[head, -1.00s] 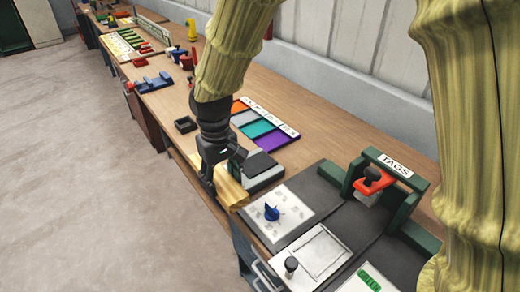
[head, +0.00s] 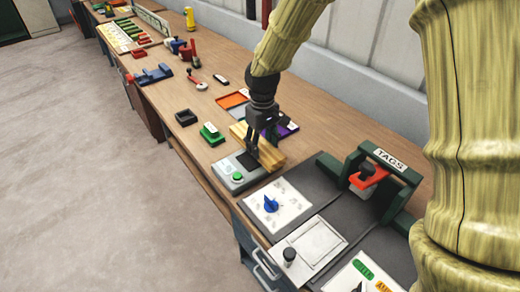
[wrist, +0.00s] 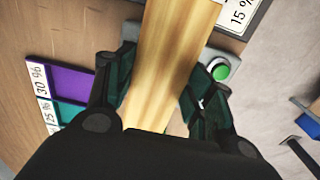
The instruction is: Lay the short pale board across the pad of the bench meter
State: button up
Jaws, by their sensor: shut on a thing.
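The short pale board (head: 269,153) is held in my gripper (head: 254,154), whose fingers close on its two sides. In the wrist view the board (wrist: 165,60) runs up between the fingertips (wrist: 163,85). The bench meter (head: 231,180) is a grey box with a green button and a dark pad (head: 247,161). The board is at the pad's right and far side, partly over the meter in the picture. I cannot tell whether it touches the pad. In the wrist view the green button (wrist: 220,71) shows right of the board, near a white panel reading 15 %.
Coloured sections (head: 234,99) with percent labels lie behind the board. A green block (head: 211,134) and a dark square tray (head: 185,117) stand to the left.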

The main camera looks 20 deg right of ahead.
aim_at(262, 146)
jog(key=shift+f+p, duration=0.55)
jog(key=shift+f, duration=1.2)
jog(key=shift+f, duration=0.15)
jog(key=o, duration=1.2)
jog(key=shift+c, duration=0.2)
notch_tip(262, 146, up, 12)
jog(key=shift+r+b, duration=0.2)
jog(key=shift+b, duration=0.7)
